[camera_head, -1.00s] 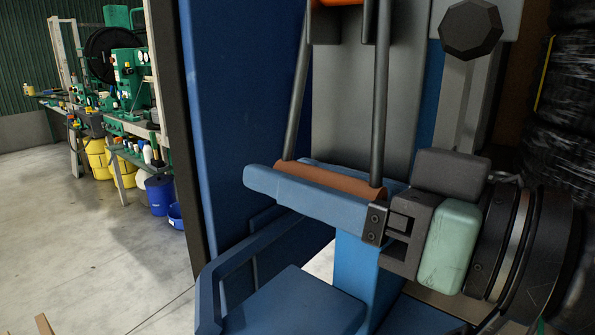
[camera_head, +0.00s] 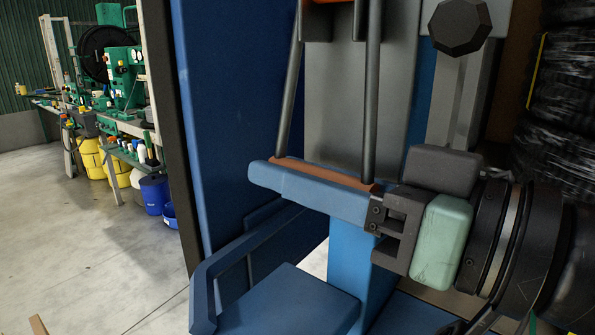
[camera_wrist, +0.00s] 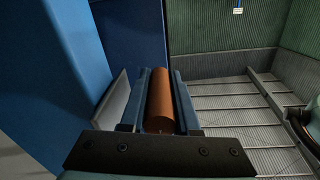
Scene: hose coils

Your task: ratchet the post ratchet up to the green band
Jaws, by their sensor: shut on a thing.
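A brown bar handle (camera_head: 325,174) hangs level between two dark rods (camera_head: 371,90), which run up to an orange part (camera_head: 325,2) cut off by the top edge. My gripper (camera_head: 268,167) reaches in from the right, its blue fingers shut along the handle. In the head view the near finger covers most of the handle. In the wrist view the handle (camera_wrist: 159,98) lies lengthwise between both fingers of my gripper (camera_wrist: 159,76). No green band shows in either view. I cannot tell which part is the post ratchet.
A blue post (camera_head: 230,110) stands close on the left, with a blue bent rail and flat blue surface (camera_head: 290,303) below. A dark octagonal knob (camera_head: 459,26) is above my wrist. Black wrapped coils (camera_head: 565,110) are at right. Open floor (camera_head: 90,240) lies left.

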